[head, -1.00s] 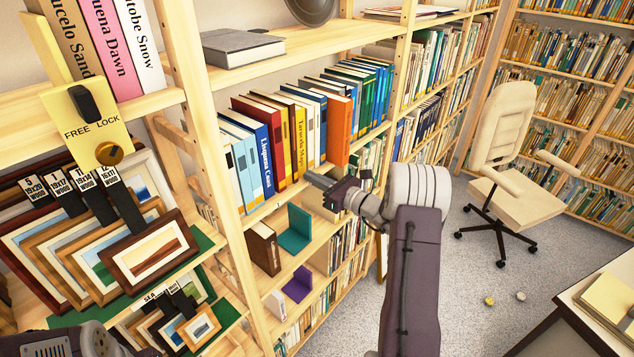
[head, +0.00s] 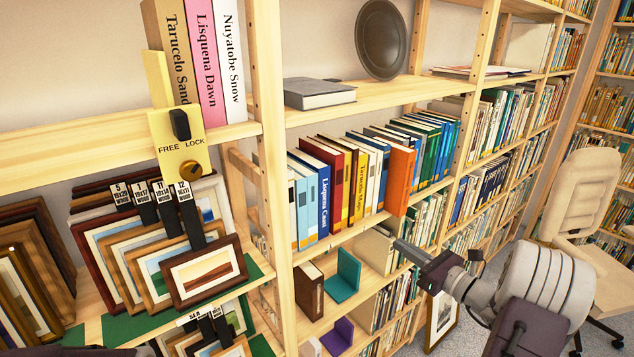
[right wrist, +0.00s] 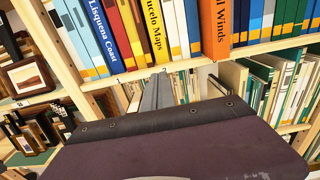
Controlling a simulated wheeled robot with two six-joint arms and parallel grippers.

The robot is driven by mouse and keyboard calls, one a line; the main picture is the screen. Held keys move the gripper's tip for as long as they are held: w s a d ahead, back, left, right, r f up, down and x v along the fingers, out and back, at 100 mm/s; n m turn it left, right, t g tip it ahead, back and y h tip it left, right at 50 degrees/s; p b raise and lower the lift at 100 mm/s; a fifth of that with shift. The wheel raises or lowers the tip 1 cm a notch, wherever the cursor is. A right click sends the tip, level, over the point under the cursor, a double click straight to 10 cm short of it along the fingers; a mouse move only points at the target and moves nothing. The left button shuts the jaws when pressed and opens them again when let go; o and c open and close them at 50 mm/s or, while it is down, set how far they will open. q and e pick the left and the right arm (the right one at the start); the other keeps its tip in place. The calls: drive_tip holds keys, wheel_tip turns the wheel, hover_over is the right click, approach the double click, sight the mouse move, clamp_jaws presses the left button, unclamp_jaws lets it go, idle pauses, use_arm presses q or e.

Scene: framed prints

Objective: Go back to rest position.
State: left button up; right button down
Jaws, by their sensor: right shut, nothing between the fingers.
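My right gripper (head: 412,252) is in front of the bookcase at the right of the head view, level with the gap just below the row of coloured books. Its fingers are closed together and hold nothing. In the right wrist view the closed fingers (right wrist: 157,92) point at the shelf edge under the books, apart from any book as far as I can tell. My left gripper does not show; only a dark piece of my left arm shows at the bottom left of the head view.
A row of books (head: 345,185) with an orange end book (head: 399,180) stands on the middle shelf. A teal bookend (head: 345,275) stands below. A cream chair (head: 582,205) is at the right.

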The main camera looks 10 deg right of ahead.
drive_tip(key=w+a+r+n+g+y, duration=0.1)
drive_tip(key=a+r+n+g+y, duration=0.15)
drive_tip(key=a, duration=0.45)
drive_tip(key=a+r+n+g+y, duration=0.1)
drive_tip(key=a+n+y, duration=0.2)
drive_tip(key=a, duration=0.5)
drive_tip(key=s+a+f+n+g+y, duration=0.1)
drive_tip(key=s+a+n+g, duration=0.2)
drive_tip(key=a, duration=0.4)
drive_tip(key=s+a+f+n+g, duration=0.2)
drive_tip(key=s+a+g, duration=0.2)
drive_tip(key=a, duration=0.2)
drive_tip(key=s+a+f+n+g+h, duration=0.45)
drive_tip(key=s+f+n+g, duration=0.3)
drive_tip(key=s, duration=0.45)
drive_tip(key=s+d+f+n+h, duration=0.3)
drive_tip(key=s+f+n, duration=0.1)
drive_tip(key=s, duration=0.1)
drive_tip(key=w+d+f+n+t+h, duration=0.1)
drive_tip(key=d+f+n+h, duration=0.1)
drive_tip(key=d+n+h, duration=0.1)
drive_tip(key=w+d+f+n+t+h, duration=0.1)
drive_tip(key=d+f+n+h, duration=0.1)
drive_tip(key=d+n, duration=0.4)
drive_tip(key=shift+w+d+f+t+h, duration=0.3)
drive_tip(key=shift+d+f+h, duration=0.1)
drive_tip(key=shift+d, duration=0.85)
drive_tip(key=shift+r, duration=0.1)
